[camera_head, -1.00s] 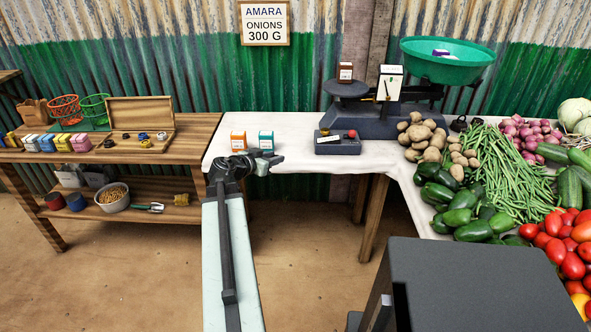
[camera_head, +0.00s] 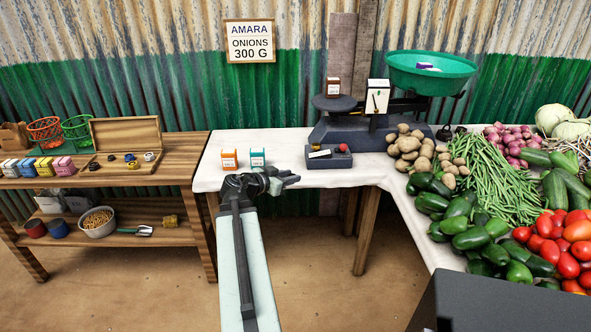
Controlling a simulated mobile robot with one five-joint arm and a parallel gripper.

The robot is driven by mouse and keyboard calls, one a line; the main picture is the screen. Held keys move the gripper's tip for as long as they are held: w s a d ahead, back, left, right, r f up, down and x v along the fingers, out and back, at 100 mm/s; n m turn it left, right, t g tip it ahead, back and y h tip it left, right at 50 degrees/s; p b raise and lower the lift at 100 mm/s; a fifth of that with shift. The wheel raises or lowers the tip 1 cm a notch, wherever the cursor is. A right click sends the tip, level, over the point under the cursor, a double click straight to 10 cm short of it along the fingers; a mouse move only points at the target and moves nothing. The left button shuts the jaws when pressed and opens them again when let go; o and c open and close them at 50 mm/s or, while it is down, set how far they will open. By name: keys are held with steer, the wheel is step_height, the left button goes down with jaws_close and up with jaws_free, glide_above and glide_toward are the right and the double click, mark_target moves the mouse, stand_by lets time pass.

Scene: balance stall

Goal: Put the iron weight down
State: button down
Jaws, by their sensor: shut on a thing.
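My gripper (camera_head: 284,181) is at the front edge of the white table (camera_head: 330,176), just in front of the orange and teal boxes. It is shut on the iron weight, which is dark and small. I cannot tell its outline from the dark jaws. The balance scale (camera_head: 345,128) stands behind and to the right.
An orange box (camera_head: 229,159) and a teal box (camera_head: 258,157) stand close beyond my gripper. Potatoes (camera_head: 410,146) and other vegetables fill the right. A wooden weight case (camera_head: 126,145) is on the left bench. Bare tabletop shows between teal box and tray.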

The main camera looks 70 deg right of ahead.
steer(key=w, duration=0.1)
steer(key=b, duration=0.2)
glide_above(285, 169)
steer(key=shift+w+d+f, duration=0.15)
steer(key=shift+f, duration=0.6)
step_height(285, 169, down, 4)
steer(key=b, duration=0.3)
steer(key=shift+r, duration=0.25)
steer(key=shift+f, duration=0.25)
steer(key=c, duration=1.1)
jaws_free()
steer(key=shift+r, duration=0.1)
